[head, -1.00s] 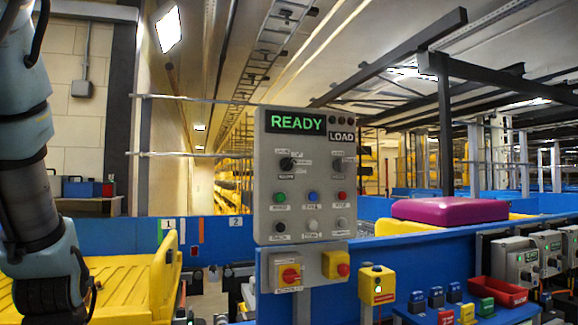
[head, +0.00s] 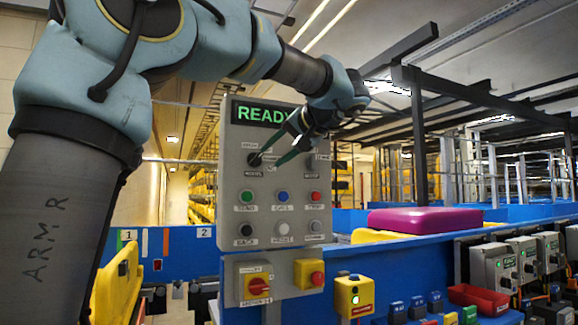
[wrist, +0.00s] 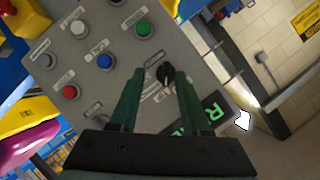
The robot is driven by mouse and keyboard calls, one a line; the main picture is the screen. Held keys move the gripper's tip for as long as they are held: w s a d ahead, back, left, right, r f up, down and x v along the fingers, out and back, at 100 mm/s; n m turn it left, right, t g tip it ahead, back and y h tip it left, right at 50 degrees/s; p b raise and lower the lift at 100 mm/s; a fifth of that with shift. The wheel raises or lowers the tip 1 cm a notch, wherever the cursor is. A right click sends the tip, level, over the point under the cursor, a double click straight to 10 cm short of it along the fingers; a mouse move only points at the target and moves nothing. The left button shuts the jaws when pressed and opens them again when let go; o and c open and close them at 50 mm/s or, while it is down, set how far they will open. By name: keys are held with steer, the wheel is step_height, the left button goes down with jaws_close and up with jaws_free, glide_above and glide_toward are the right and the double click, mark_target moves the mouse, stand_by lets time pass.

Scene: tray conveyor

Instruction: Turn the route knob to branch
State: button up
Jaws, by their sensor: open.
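The control panel (head: 232,200) is a grey upright box with two black selector knobs. The left knob (head: 254,159), apparently the route knob, has small labels around it too blurred to read surely. It also shows in the wrist view (wrist: 166,75), between the green fingertips as seen there. My gripper (head: 267,162) is open, its fingers pointing at this knob from the right; I cannot tell whether they touch it.
Several round buttons sit below the knobs, including a green one (head: 247,196) and a red one (head: 316,196). A red-on-yellow switch (head: 258,286) and a yellow button box (head: 354,295) stand below.

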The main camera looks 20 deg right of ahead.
mark_target(258, 158)
steer(key=shift+n+t, duration=0.3)
steer(key=shift+t, duration=0.1)
steer(key=w, duration=0.3)
steer(key=w+a+p, duration=0.1)
steer(key=w, duration=0.1)
steer(key=w+a+p, duration=0.1)
steer(key=w, duration=0.2)
steer(key=shift+w+r, duration=0.1)
steer(key=shift+w, duration=0.2)
steer(key=shift+c, duration=0.2)
jaws_close()
